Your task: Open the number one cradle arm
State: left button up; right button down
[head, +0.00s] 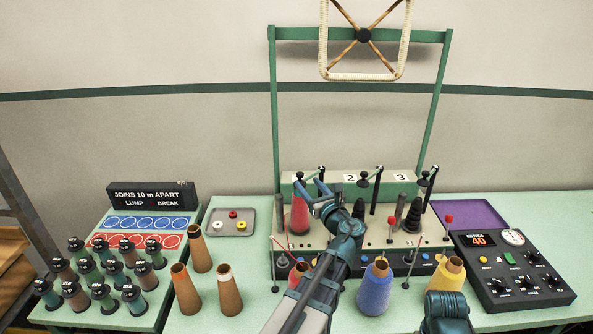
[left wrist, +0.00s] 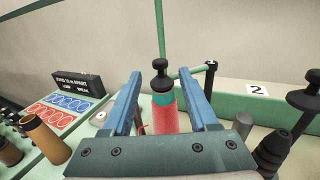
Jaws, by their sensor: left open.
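The number one cradle arm (head: 299,176) is a black knob on a thin bar from a dark post at the left end of the machine. In the left wrist view its knob (left wrist: 161,68) sits over the top of a red yarn cone (left wrist: 164,112), and the bar runs right to the post (left wrist: 210,78). The cone (head: 299,215) also shows in the head view. My left gripper (head: 313,188) is open beside the cradle arm. In the left wrist view its blue fingers (left wrist: 159,82) stand either side of the knob and cone, with nothing gripped.
The cradles by labels 2 (head: 350,178) and 3 (head: 401,178) stand to the right. Brown cones (head: 229,290), a blue cone (head: 375,289) and a yellow cone (head: 449,280) stand in front. A control box (head: 510,270) is at right.

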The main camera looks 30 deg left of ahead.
pick_arm(q)
jog(key=x, duration=1)
grip_shut()
dwell(1.3)
